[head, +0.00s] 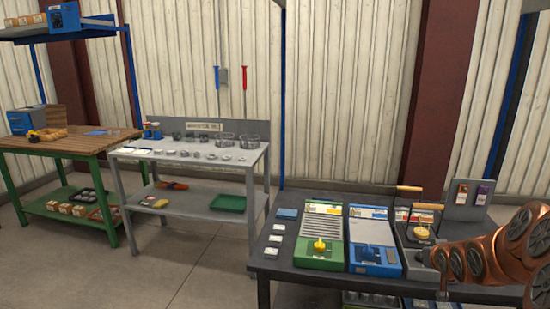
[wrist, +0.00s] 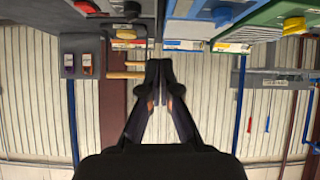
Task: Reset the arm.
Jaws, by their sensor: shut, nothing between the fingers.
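My gripper (wrist: 158,75) shows in the wrist view with its two dark fingers together, empty. The wrist view is upside down, with the bench items along its top edge. In the head view, my copper-coloured arm (head: 490,256) reaches in from the right edge over the right end of the dark table. My gripper cannot be made out clearly in the head view.
The dark table (head: 262,262) holds a green unit (head: 304,252), a blue unit (head: 375,268) and a dark unit with wooden handles. A grey table (head: 258,152) and a wooden bench (head: 90,143) stand left. Floor (head: 200,255) before them is clear.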

